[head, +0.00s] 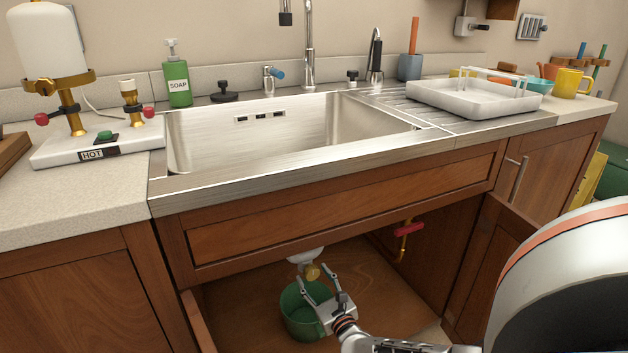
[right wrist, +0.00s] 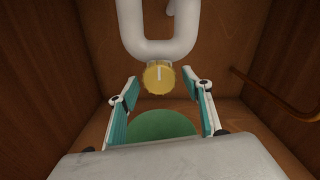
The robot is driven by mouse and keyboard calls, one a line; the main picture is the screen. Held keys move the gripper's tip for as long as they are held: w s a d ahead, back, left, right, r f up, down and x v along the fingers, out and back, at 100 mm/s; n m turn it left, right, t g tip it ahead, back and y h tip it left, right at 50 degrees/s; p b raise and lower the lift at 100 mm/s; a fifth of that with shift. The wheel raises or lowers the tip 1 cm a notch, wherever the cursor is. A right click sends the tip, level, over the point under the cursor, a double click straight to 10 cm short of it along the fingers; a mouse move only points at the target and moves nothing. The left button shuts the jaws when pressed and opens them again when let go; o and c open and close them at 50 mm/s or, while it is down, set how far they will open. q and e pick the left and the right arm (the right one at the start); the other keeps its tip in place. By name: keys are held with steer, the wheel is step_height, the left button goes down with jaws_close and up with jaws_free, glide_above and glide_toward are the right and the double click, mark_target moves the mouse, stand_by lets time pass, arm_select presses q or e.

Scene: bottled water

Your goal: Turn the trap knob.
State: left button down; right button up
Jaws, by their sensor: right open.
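The trap knob is a round yellow knob with a pale line on its face, under the white U-shaped drain pipe (right wrist: 160,45). In the right wrist view the knob (right wrist: 159,77) sits between and just beyond my open fingertips (right wrist: 160,88), with a gap on each side. In the head view the knob (head: 312,271) shows below the sink inside the open cabinet. My right gripper (head: 321,283) reaches up toward it from the front, open and empty. My left gripper is not in view.
A green bucket (head: 299,318) stands on the cabinet floor below the knob and behind my gripper. A red valve handle (head: 408,228) on a copper pipe is at the cabinet's right. Wooden walls close in both sides. The sink's front panel (head: 340,215) is above my arm.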

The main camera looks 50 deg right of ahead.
steer(key=c, duration=1.1)
